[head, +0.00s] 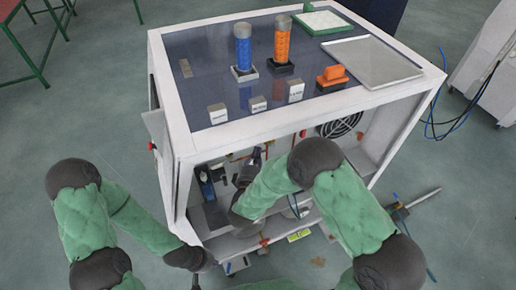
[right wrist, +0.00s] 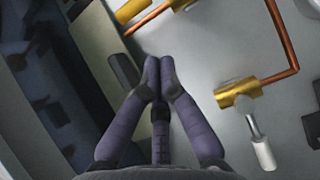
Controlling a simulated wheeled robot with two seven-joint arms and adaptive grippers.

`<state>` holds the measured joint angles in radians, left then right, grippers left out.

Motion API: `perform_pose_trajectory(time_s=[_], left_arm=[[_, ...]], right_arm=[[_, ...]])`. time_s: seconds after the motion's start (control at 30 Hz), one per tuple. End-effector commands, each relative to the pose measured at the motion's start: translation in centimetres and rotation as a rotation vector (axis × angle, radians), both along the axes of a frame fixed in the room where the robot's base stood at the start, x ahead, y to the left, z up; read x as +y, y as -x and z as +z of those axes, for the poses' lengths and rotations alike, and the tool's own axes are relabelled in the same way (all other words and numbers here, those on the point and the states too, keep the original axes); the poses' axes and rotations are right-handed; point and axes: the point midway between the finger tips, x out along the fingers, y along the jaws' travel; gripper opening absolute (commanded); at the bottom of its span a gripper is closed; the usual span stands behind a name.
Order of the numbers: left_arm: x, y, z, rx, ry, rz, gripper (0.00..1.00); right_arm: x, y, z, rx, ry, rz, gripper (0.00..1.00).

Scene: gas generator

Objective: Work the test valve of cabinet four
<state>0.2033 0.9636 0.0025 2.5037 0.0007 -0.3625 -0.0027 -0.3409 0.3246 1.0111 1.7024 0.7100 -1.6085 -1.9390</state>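The white cabinet (head: 166,95) with a dark top stands in the middle of the head view, its front open. In the right wrist view a brass valve (right wrist: 238,92) sits on a copper pipe, with a silver lever (right wrist: 263,152) hanging from it. I cannot read which cabinet or valve this is. My right gripper (head: 250,160) reaches into the open front; in the right wrist view its fingertips (right wrist: 158,70) are together, left of the valve and apart from it, with nothing visible between them. My left gripper (head: 205,264) is low by the cabinet's lower left front; its fingers are unclear.
On the cabinet top stand a blue cylinder (head: 243,48), an orange cylinder (head: 282,42), an orange block (head: 332,74), several small labelled blocks and a grey tray (head: 372,60). Another brass fitting (right wrist: 131,10) shows above the fingertips.

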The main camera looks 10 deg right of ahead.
Motion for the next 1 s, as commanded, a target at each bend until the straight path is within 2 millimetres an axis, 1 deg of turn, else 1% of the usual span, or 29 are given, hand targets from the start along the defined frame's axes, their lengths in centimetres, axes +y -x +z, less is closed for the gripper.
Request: perform_pose_trajectory(time_s=[0.03,0.3,0.5,0.63,0.87,0.97,1.0], left_arm=[[0.0,0.0,0.4,-0.001,0.000,-0.001,0.00],[0.0,0.0,1.4,-0.001,0.000,-0.001,0.00],[0.0,0.0,1.8,0.000,0.000,-0.001,0.00],[0.0,0.0,1.8,0.000,0.000,-0.001,0.00],[0.0,0.0,1.8,0.000,0.000,-0.001,0.00],[0.0,0.0,1.8,0.000,0.000,-0.001,0.00],[0.0,0.0,1.8,0.000,0.000,-0.001,0.00]], right_arm=[[0.4,0.7,0.1,0.002,0.001,0.004,0.00],[2.1,4.9,0.1,0.003,0.003,0.006,0.00],[2.9,6.7,0.0,0.002,0.001,0.003,0.00],[3.0,7.1,0.0,0.000,0.001,0.002,0.00],[2.9,7.0,-0.2,0.004,-0.006,0.003,0.00],[2.7,6.6,-1.3,0.029,-0.068,0.016,0.00],[2.6,6.2,-2.1,0.047,-0.118,0.027,0.00]])
